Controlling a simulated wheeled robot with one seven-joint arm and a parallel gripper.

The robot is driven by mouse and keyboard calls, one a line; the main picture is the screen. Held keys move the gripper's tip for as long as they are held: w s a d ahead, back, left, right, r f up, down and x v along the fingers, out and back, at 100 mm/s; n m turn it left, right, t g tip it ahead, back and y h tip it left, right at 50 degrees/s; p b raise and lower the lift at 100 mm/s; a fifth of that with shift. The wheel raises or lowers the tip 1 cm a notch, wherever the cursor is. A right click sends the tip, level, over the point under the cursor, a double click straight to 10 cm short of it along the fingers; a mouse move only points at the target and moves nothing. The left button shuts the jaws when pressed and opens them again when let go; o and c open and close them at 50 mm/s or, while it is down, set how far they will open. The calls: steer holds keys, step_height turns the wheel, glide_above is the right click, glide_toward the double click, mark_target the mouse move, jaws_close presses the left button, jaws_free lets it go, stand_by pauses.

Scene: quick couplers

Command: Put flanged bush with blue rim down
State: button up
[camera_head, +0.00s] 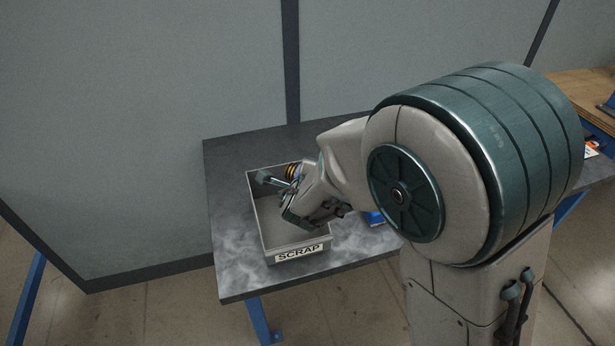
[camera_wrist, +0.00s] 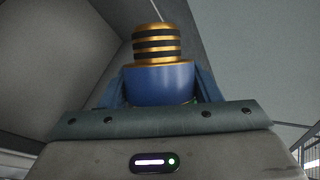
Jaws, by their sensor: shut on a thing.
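The flanged bush (camera_wrist: 157,45) fills the top middle of the wrist view. It has a brass-coloured body with dark rings and a wide blue rim (camera_wrist: 158,80). My gripper (camera_wrist: 160,95) is shut on it, with a finger on each side of the blue rim. In the head view the bush (camera_head: 291,171) shows small, with its ringed end beside my gripper (camera_head: 290,182). My gripper is over the grey box marked SCRAP (camera_head: 297,251). I cannot tell whether the bush touches the box.
The SCRAP box stands on a dark grey table (camera_head: 233,274). A blue thing (camera_head: 373,218) is partly hidden behind my arm. Bare tabletop lies left of and in front of the box. A grey panel wall (camera_head: 140,120) rises behind the table.

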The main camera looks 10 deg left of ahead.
steer(key=shift+f+b, duration=0.4)
steer(key=shift+f, duration=0.15)
steer(key=o, duration=1.1)
steer(key=shift+r, duration=0.15)
